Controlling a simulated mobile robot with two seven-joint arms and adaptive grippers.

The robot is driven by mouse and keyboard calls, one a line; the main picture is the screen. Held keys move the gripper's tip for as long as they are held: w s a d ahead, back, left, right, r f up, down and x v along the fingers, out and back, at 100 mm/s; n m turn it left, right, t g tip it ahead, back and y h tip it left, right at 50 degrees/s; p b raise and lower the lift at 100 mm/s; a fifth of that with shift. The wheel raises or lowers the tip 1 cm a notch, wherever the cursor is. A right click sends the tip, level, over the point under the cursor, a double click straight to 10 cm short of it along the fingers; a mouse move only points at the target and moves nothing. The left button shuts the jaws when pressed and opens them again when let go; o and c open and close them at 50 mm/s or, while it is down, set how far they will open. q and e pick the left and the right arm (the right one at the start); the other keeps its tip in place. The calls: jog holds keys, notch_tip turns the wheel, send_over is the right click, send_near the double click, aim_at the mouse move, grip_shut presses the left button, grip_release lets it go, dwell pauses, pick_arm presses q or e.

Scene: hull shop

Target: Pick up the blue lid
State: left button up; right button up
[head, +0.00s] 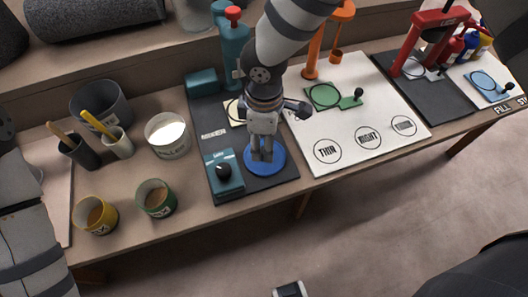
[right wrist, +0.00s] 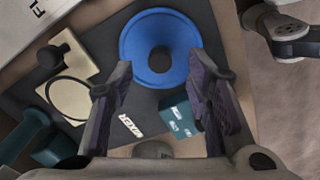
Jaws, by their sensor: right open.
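The blue lid (head: 277,166) is a flat round disc lying near the front of the dark mixer mat. In the right wrist view the blue lid (right wrist: 140,62) shows a dark knob at its middle. My right gripper (head: 262,155) points down over the lid and hides part of it in the head view. Whether the fingertips touch the lid, I cannot tell. My left arm shows at the left edge; its gripper is not clearly seen.
A teal box with a black knob (head: 223,175) stands close left of the lid. The teal mixer stand (head: 233,50) is behind. Yellow (head: 96,215) and green (head: 157,198) cups stand left. A white board (head: 340,120) lies right. The table's front edge is close.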

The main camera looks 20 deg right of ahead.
notch_tip(320, 180, down, 4)
jog(key=shift+r, duration=0.2)
jog(key=c, duration=0.9)
jog(key=shift+c, duration=0.2)
